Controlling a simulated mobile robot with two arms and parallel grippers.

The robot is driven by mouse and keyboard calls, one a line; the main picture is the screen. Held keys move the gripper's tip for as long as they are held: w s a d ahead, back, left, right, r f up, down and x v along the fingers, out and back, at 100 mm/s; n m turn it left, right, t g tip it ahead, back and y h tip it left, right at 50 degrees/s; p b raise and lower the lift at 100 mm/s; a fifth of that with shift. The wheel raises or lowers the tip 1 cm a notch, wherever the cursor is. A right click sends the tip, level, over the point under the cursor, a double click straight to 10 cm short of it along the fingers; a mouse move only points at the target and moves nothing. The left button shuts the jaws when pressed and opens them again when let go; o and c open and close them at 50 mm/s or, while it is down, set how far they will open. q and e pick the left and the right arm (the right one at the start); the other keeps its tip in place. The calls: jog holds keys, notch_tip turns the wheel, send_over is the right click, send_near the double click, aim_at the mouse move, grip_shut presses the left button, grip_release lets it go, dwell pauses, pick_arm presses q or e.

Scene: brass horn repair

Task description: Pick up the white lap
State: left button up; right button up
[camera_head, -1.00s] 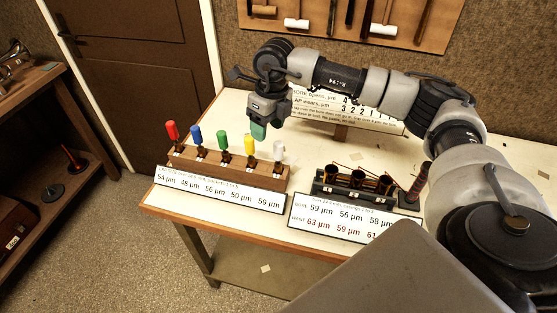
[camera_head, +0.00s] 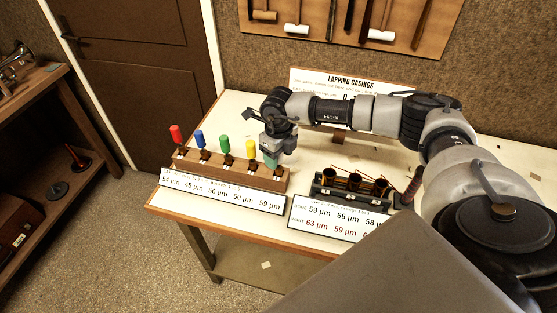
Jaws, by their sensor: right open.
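The lap rack (camera_head: 226,176) is a wooden block near the left front of the bench, with laps standing upright in a row. They have red (camera_head: 176,134), blue (camera_head: 200,139), green (camera_head: 224,143) and yellow (camera_head: 251,149) handles. My left gripper is not in view.
A dark holder (camera_head: 350,193) with brass casings stands right of the rack. Label cards (camera_head: 222,190) lie along the bench's front edge. A sign (camera_head: 345,82) stands behind my arm. Mallets (camera_head: 297,28) hang on the wall board. The bench top between rack and holder is clear.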

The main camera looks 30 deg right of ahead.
jog(key=shift+f, duration=0.1)
jog(key=shift+c, duration=0.5)
jog(key=c, duration=0.9)
grip_shut()
jog(key=shift+r, duration=0.2)
